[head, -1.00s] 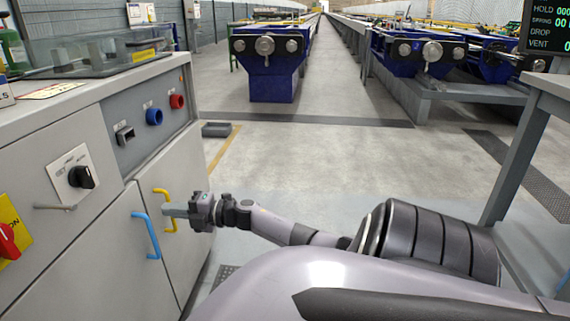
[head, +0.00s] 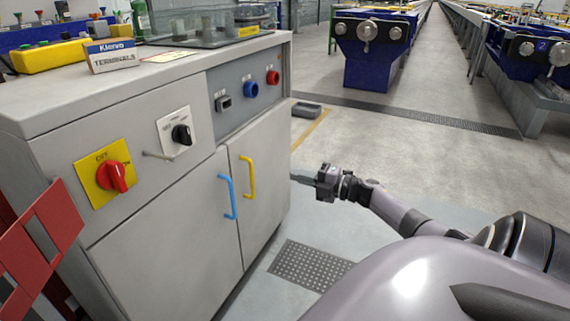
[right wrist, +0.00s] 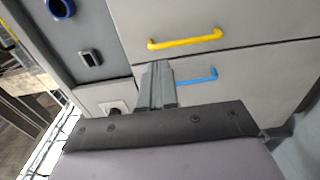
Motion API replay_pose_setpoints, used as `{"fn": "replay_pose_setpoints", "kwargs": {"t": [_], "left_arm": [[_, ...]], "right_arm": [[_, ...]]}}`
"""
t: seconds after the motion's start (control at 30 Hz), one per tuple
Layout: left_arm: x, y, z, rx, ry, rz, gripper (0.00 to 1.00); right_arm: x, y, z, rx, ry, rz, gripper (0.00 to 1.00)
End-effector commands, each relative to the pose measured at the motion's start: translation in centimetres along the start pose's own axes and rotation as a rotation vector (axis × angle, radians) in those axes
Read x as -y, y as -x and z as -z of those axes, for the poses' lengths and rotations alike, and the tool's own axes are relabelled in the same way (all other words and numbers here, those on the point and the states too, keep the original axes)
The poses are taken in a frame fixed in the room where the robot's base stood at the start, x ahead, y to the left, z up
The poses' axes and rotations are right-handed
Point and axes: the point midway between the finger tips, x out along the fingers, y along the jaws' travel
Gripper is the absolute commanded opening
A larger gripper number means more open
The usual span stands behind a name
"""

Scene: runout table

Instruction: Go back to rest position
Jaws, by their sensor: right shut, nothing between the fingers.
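My right gripper (head: 303,180) is shut and empty in the head view. It is in the air to the right of the grey cabinet (head: 130,227), apart from its doors. In the right wrist view its closed fingers (right wrist: 158,85) point at the cabinet front. They overlap the end of the blue handle (right wrist: 197,77) there, and the yellow handle (right wrist: 185,39) shows above them. Both cabinet doors look closed. My left gripper is not in view.
The cabinet front carries a red knob on a yellow plate (head: 112,178), a black rotary switch (head: 181,134) and blue and red sockets. A dark floor grate (head: 308,268) lies before the cabinet. Open floor (head: 400,143) extends behind my arm.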

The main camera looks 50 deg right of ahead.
Motion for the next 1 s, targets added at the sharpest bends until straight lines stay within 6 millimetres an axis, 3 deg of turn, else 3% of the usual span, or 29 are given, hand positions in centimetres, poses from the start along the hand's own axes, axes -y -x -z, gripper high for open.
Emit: {"fn": "replay_pose_setpoints", "kwargs": {"t": [0.33,0.47,0.57,0.67,0.8,1.0], "left_arm": [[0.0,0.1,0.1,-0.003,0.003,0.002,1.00],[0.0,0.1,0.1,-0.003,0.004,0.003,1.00],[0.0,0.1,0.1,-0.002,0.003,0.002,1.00],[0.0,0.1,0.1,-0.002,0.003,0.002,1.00],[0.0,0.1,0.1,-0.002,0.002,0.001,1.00],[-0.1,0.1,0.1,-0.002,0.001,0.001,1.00]], "right_arm": [[0.0,0.6,-0.5,0.000,0.001,-0.001,0.00],[0.5,-0.1,0.7,0.002,-0.032,-0.008,0.00],[1.6,-1.4,3.4,0.012,-0.109,-0.022,0.00],[3.0,-3.1,7.7,0.032,-0.245,-0.039,0.00],[4.8,-4.5,14.5,0.071,-0.488,-0.041,0.00],[6.3,-4.8,25.1,0.123,-0.882,0.019,0.00]]}}
